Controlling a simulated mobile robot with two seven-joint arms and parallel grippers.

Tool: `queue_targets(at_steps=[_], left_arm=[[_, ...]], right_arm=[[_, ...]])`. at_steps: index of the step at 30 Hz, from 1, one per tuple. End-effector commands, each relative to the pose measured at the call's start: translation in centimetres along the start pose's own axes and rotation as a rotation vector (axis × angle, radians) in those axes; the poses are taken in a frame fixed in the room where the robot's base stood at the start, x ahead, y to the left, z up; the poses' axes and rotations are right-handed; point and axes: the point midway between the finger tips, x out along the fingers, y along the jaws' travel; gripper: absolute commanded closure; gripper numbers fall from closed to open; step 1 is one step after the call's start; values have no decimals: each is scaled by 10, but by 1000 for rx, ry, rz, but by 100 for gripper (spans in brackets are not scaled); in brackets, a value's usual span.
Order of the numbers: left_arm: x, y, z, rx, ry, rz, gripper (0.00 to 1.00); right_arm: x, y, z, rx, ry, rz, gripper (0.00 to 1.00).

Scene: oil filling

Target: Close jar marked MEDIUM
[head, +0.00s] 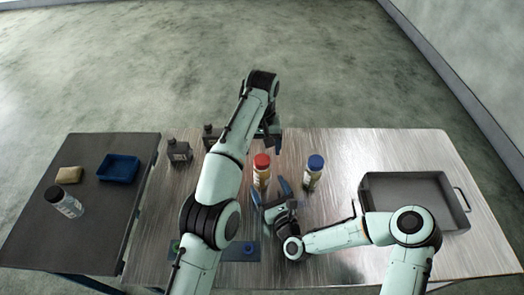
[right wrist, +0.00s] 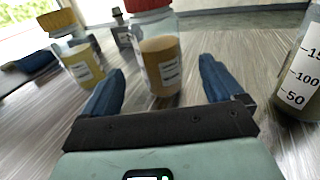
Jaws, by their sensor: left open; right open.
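A jar with a red lid (head: 261,180) and yellowish-brown contents stands upright on the metal table; it also shows in the right wrist view (right wrist: 160,68). My right gripper (head: 271,191) is open just in front of it, its blue fingers (right wrist: 161,72) on either side of the jar's lower part in the picture; I cannot tell whether they touch it. A blue-lidded jar (head: 313,179) stands to the right. An orange-lidded jar (right wrist: 77,58) shows in the right wrist view. No label reading MEDIUM is legible. My left gripper (head: 273,138) is open behind the red-lidded jar, partly hidden by its arm.
Black bottles (head: 179,151) stand at the back left. A grey metal tray (head: 456,215) lies at the right. A dark side table (head: 92,225) holds a sponge (head: 69,174), a blue tray (head: 118,168) and a black-capped bottle (head: 66,204). A blue mat (head: 240,256) lies in front.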

Motion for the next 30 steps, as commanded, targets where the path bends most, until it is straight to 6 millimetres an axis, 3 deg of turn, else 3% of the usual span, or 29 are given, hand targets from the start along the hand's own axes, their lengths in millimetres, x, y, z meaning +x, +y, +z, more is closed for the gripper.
queue_targets(at_steps=[6, 12, 30], left_arm=[[14, 0, 3, 0, -6, 0, 19], [18, 0, 3, 0, -7, 0, 19], [18, 0, 3, 0, -7, 0, 19]], right_arm=[[-49, 0, -2, 0, 2, 0, 6], [-73, 0, -1, -1, 0, 0, 6], [-78, 0, 0, -1, -2, 1, 6]])
